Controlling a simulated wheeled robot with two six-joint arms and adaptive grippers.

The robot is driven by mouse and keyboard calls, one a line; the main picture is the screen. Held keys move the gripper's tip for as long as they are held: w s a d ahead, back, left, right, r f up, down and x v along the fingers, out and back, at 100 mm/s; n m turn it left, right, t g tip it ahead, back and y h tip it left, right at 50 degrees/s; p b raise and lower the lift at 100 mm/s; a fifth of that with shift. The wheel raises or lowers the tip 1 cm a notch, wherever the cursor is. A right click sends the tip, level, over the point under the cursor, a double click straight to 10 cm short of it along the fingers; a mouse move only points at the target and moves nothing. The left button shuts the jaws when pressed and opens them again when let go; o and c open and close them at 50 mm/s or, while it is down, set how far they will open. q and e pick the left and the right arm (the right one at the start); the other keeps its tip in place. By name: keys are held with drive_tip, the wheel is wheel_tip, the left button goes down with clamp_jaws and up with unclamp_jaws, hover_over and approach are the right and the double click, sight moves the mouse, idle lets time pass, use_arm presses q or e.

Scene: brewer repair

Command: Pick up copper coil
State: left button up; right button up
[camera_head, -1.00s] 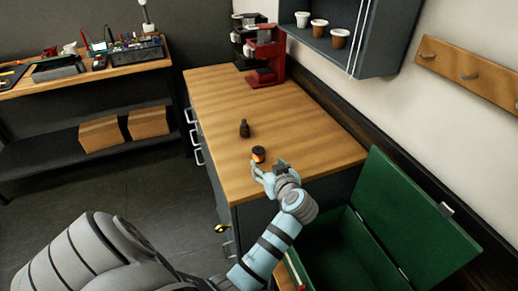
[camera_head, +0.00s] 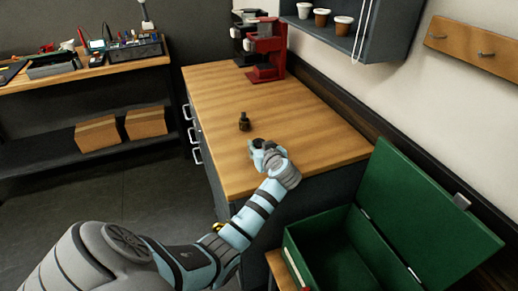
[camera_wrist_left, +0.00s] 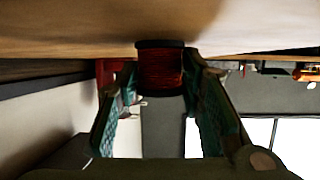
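The copper coil (camera_wrist_left: 160,70) is a small spool with a dark flange and red-brown winding. In the left wrist view, which shows the scene upside down, it stands on the wooden counter between my left gripper's (camera_wrist_left: 158,80) two fingers. The fingers are spread on either side of it. I see a small gap on the left side; contact on the right side is unclear. In the head view my left gripper (camera_head: 264,152) is low over the counter's near part, and only the coil's dark top (camera_head: 258,143) shows. My right gripper is not in view.
A small dark bottle (camera_head: 244,121) stands on the counter (camera_head: 225,95) just beyond the coil. A red brewer (camera_head: 267,58) stands at the far end. An open green chest (camera_head: 322,225) is at the right front.

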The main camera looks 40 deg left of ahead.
use_arm(q)
drive_tip(key=c, duration=0.4)
